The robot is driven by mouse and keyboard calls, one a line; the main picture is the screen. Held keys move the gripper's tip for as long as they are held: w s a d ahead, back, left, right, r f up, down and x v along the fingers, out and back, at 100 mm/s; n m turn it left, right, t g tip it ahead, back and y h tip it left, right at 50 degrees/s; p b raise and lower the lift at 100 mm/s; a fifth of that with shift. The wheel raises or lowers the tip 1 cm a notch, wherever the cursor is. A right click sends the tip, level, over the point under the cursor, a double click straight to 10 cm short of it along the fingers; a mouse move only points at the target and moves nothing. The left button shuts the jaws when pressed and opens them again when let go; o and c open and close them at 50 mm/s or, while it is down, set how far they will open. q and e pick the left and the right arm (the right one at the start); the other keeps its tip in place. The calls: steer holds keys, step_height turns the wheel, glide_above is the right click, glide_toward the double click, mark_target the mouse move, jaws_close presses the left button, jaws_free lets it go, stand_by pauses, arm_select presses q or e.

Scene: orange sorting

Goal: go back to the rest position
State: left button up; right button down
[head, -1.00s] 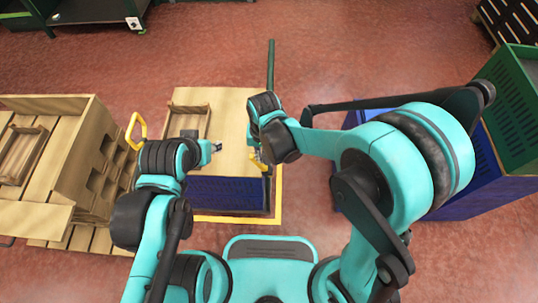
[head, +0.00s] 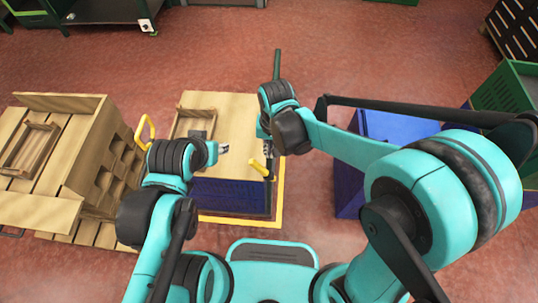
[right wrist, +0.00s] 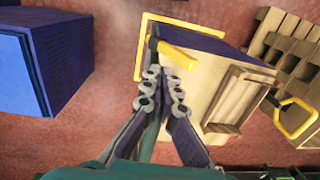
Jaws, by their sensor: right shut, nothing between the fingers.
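My right gripper (head: 268,150) is over the right edge of the wooden-topped cart (head: 232,108) in the head view. In the right wrist view its fingers (right wrist: 164,75) come together with nothing between them, with the cart's dark post and yellow handle (right wrist: 178,56) beyond the tips. My left gripper (head: 222,148) is above the cart's near part; its fingers are too small to tell whether they are open or shut. A wooden tray (head: 194,120) lies on the cart's left side. No oranges show.
A wooden stand (head: 75,145) with a small wooden tray (head: 30,150) is on the left. A blue box (head: 385,128) and green crate (head: 505,92) stand on the right. Another yellow handle (head: 145,130) rises between the stand and cart. Red floor is clear beyond the cart.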

step_height(320, 180, up, 4)
steer(key=shift+a+r+p, duration=0.1)
steer(key=shift+p, duration=0.4)
steer(key=s+d+r+t, duration=0.3)
steer(key=d, duration=0.7)
steer(key=s+d+r+t, duration=0.3)
steer(key=d+r+t, duration=0.1)
steer(key=d, duration=0.7)
steer(key=shift+d+r+h+b, duration=0.15)
steer(key=shift+d+h+b, duration=0.15)
steer(key=shift+b, duration=0.1)
